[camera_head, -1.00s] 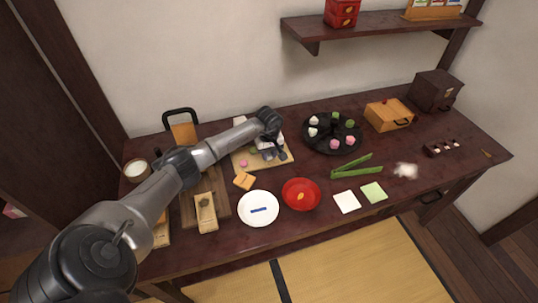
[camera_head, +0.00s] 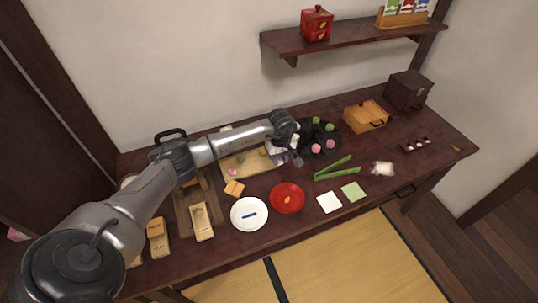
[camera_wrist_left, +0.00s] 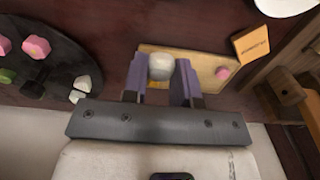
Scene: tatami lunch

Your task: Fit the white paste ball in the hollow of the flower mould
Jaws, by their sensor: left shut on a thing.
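The white paste ball (camera_wrist_left: 161,66) sits between the two purple fingers of my left gripper (camera_wrist_left: 160,82) in the left wrist view. The gripper is shut on it. In the head view my left gripper (camera_head: 284,153) hangs between the light wooden board and the black round tray, and the ball cannot be made out clearly there. A pale wooden block that looks like a mould (camera_head: 201,222) lies at the left front of the table, well left of the gripper. Its flower hollow cannot be made out. My right gripper is out of view.
The light board (camera_head: 262,164) bears small pink and green pieces. The black tray (camera_head: 333,150) holds several coloured sweets. A white plate (camera_head: 237,224), a red bowl (camera_head: 287,211) and green strips (camera_head: 338,172) lie in front. A wooden box (camera_head: 364,117) stands behind right.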

